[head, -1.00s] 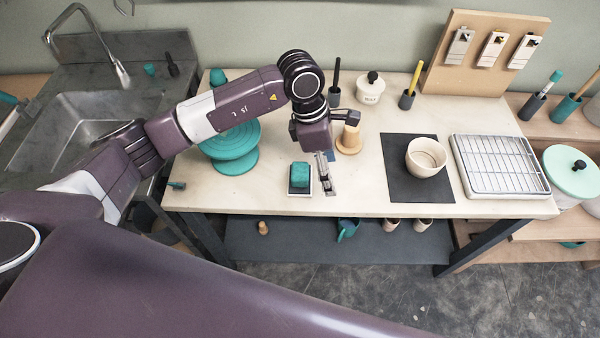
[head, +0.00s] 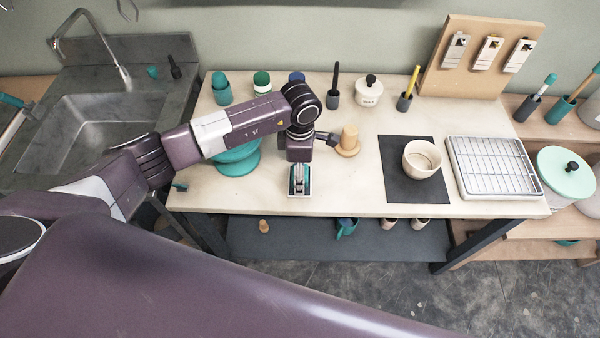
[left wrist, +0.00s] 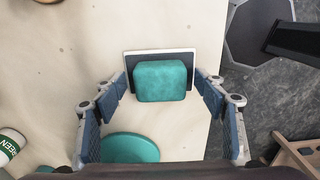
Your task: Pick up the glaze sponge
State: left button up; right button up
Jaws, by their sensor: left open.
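The glaze sponge (left wrist: 161,81) is a teal block with rounded edges. It rests on a small white-rimmed tray (left wrist: 128,59) near the table's front edge. In the left wrist view my left gripper (left wrist: 161,84) is open, with one blue-padded finger on each side of the sponge and gaps on both sides. In the head view my left gripper (head: 300,180) is over the tray and hides most of the sponge. My right gripper is not in view.
The teal turntable (head: 236,164) stands left of my gripper, a wooden piece (head: 348,141) to the right. A bowl (head: 422,158) on a dark mat (head: 398,188) and a wire rack (head: 495,168) stand farther right. The table between tray and mat is clear.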

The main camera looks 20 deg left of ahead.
pick_arm(q)
jog(key=c, duration=1)
jog(key=shift+r, duration=0.1)
jog(key=shift+w+r, duration=0.1)
jog(key=shift+r, duration=0.45)
notch_tip(320, 180, up, 19)
jog(key=b, duration=0.5)
jog(key=shift+f, duration=0.1)
